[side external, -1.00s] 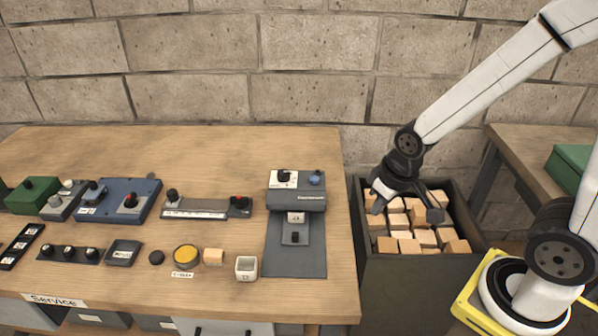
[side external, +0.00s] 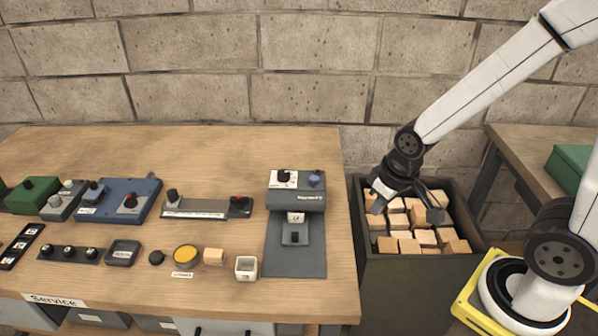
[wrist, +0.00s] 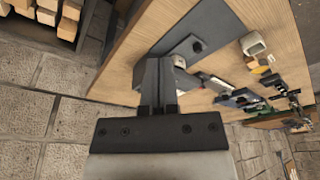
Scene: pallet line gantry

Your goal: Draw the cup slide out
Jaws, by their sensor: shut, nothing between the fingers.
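The grey dispenser-like unit (side external: 297,198) stands near the right end of the bench, with a black knob and a blue knob on top. Below its front, a grey slide (side external: 296,224) with a small label and a dark knob (side external: 295,237) lies over a dark base plate (side external: 296,262). The plate (wrist: 215,28) and knob (wrist: 197,46) also show in the wrist view; my fingers hide part of the unit there. My gripper (side external: 404,194) is right of the bench, over the block bin, away from the slide. Its fingers (wrist: 157,82) are shut and empty.
A white square cup (side external: 246,268), a wooden block (side external: 214,256) and a yellow button (side external: 186,256) stand left of the plate. The dark bin (side external: 400,285) of wooden blocks is beside the bench. Several control boxes line the bench's left; its back is clear.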

